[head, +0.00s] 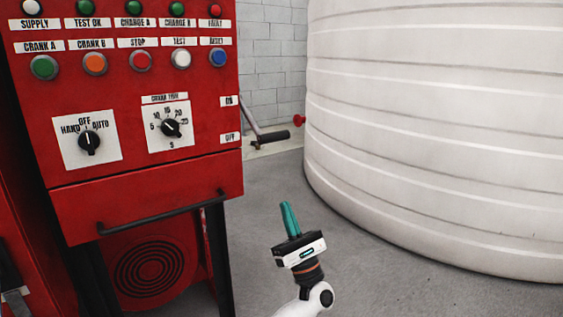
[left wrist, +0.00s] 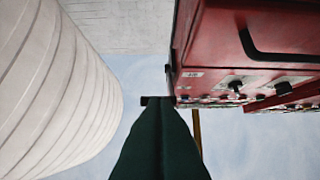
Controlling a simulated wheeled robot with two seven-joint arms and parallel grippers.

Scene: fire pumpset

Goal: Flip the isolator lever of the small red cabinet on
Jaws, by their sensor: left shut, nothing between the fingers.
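The small red cabinet (head: 130,180) fills the left of the head view, and its red body (left wrist: 240,40) shows at the upper right of the left wrist view. The isolator lever (head: 270,135) is a grey arm with a dark grip. It sticks out from the cabinet's right side, level with the OFF label (head: 230,138) and below the ON label (head: 229,101). My left gripper (head: 287,205) is shut and empty, below and slightly right of the lever, apart from it, with teal fingers pointing up. In the left wrist view, the fingers (left wrist: 160,145) point toward a dark bar. My right gripper is out of view.
A large white ribbed tank (head: 440,130) stands at the right. A red knob (head: 299,120) shows beside its left edge. A dark handle bar (head: 160,213) runs along the cabinet's lower front. Grey floor (head: 270,190) lies open between cabinet and tank.

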